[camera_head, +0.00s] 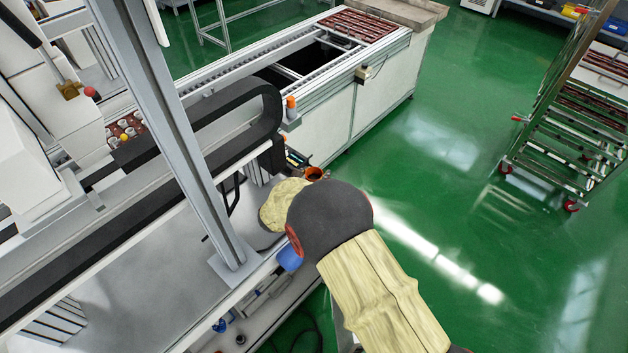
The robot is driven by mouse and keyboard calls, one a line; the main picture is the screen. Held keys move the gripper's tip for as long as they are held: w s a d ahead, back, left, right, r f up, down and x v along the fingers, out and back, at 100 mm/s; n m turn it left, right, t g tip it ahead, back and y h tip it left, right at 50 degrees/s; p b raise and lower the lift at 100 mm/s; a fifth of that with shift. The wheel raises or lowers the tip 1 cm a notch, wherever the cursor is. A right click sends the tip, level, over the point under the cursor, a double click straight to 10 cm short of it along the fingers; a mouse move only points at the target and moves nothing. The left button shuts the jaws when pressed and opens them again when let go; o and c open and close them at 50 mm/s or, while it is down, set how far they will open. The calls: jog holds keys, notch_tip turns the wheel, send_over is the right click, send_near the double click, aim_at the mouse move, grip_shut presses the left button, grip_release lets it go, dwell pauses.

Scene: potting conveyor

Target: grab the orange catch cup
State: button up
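An orange cup-like thing (315,173), likely the catch cup, shows just beyond my arm's dark joint, beside the machine's side. Only its upper part shows, with a dark inside; my arm hides the rest. My arm, in a pale yellow sleeve, reaches up from the bottom right and bends towards the machine at the left. My gripper is hidden behind the arm, so I cannot see its fingers or whether it touches the cup.
A white conveyor machine (335,108) with reddish-brown trays (358,25) runs towards the upper right. A grey metal post (175,120) and a black cable chain (235,125) stand at the left. A wheeled rack (560,120) stands at the right. Green floor (450,110) is clear between.

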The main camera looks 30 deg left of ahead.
jog(key=c, duration=0.8)
